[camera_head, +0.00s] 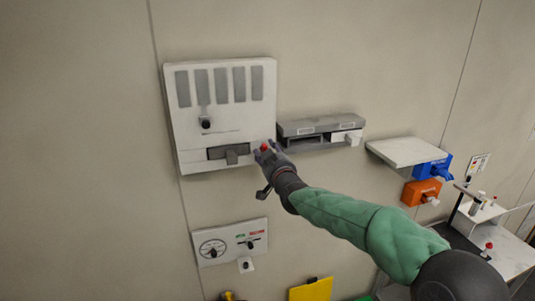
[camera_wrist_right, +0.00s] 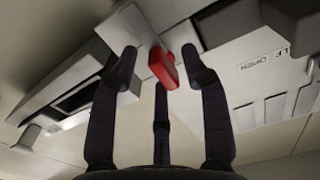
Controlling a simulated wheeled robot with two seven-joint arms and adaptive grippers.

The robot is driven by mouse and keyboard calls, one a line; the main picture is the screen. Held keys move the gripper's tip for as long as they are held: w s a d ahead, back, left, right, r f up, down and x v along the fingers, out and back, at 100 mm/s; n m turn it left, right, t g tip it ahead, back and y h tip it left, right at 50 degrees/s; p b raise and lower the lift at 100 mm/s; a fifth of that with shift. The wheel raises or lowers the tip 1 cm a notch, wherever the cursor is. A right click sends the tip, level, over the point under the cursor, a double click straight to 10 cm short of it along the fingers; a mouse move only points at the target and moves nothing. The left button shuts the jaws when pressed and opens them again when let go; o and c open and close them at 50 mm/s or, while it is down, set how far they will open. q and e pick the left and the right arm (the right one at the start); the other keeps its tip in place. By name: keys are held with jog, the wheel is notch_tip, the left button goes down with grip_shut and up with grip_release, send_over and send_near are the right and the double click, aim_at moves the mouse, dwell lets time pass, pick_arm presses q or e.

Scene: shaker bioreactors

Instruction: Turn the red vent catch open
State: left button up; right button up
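The red vent catch (camera_head: 264,147) is at the lower right edge of the white wall panel (camera_head: 222,130). In the right wrist view the red catch (camera_wrist_right: 162,68) stands out from a pale mount, between the spread fingers. My right gripper (camera_head: 268,156) is right at the catch, coming in from the lower right. In the wrist view its dark fingers are open, with one on each side of the catch and a third below. Gaps show between the side fingers and the catch. My left gripper is not in view.
A grey shelf unit (camera_head: 320,127) is on the wall just right of the gripper. A white shelf (camera_head: 405,151) with blue (camera_head: 431,168) and orange (camera_head: 421,192) blocks is further right. A dial panel (camera_head: 230,242) is below. The wall to the left is bare.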

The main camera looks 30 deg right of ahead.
jog(key=shift+s, duration=0.15)
jog(key=v, duration=1.1)
jog(key=shift+s+a, duration=0.2)
jog(key=shift+s, duration=0.15)
jog(key=w+a+f+g+y+b, duration=0.1)
jog(key=a+f+g+y+b, duration=0.2)
jog(key=f, duration=1.3)
jog(key=a+f+g+b, duration=0.2)
jog(key=a+f+b, duration=0.35)
jog(key=f, duration=1.15)
jog(key=w+a+f+g+y+b, duration=0.1)
jog(key=a+f+g+y+b, duration=0.2)
jog(key=f, duration=1.3)
jog(key=s+a+f+g+b, duration=0.2)
jog(key=s+a+f+b, duration=0.15)
jog(key=f, duration=0.45)
jog(key=s+a+f+g+b, duration=0.15)
jog(key=s+f, duration=0.25)
jog(key=f, duration=0.4)
jog(key=s+a+f+g+b, duration=0.1)
jog(key=s+a+f+b, duration=0.25)
jog(key=f, duration=0.45)
jog(key=s+a+f+g+y+b, duration=0.2)
jog(key=s+a+f+g+b, duration=0.2)
jog(key=s+f, duration=0.9)
jog(key=shift+s+a+f+g+b, duration=0.45)
jog(key=shift+a+b, duration=0.3)
jog(key=shift+a, duration=0.45)
